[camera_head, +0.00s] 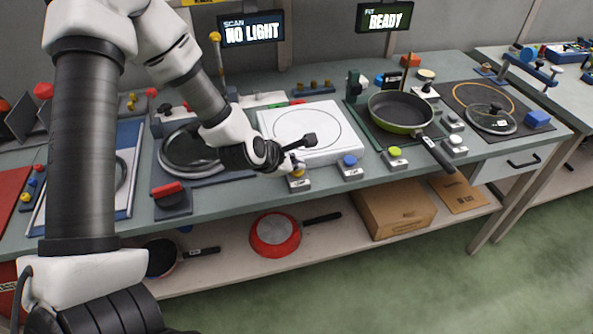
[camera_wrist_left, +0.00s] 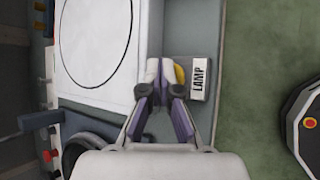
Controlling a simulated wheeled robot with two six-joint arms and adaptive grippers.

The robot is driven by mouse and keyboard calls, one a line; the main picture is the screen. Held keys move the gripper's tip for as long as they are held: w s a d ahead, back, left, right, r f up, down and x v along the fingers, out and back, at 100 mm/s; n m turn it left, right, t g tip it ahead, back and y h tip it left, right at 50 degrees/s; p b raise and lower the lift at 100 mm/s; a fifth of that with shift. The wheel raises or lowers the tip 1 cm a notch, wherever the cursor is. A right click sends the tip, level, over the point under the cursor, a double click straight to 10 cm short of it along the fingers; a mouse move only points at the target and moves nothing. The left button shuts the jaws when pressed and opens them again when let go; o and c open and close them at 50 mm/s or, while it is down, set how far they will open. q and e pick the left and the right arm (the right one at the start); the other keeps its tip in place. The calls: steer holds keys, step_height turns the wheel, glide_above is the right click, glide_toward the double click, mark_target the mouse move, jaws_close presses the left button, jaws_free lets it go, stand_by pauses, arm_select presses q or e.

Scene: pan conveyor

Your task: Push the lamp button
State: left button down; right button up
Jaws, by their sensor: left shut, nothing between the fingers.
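The lamp button box (camera_head: 298,184) sits at the front edge of the workbench, in front of the white square plate. Its white label reads LAMP (camera_wrist_left: 199,78) in the left wrist view. The yellow button (camera_wrist_left: 180,75) shows only in part beside my fingers. My left gripper (camera_head: 295,165) is shut and empty, with its fingertips at the yellow button. In the left wrist view the closed fingertips (camera_wrist_left: 160,68) overlap the button's side; I cannot tell whether they touch it. My right gripper is not in view.
The scan display (camera_head: 251,29) reads NO LIGHT; the fit display (camera_head: 384,17) reads READY.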

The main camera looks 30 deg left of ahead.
mark_target(295, 172)
arm_select(q)
steer(key=shift+f, duration=0.15)
stand_by(0.3)
steer(key=shift+r, duration=0.6)
step_height(295, 172, up, 6)
steer(key=p, duration=0.5)
steer(key=shift+r, duration=0.1)
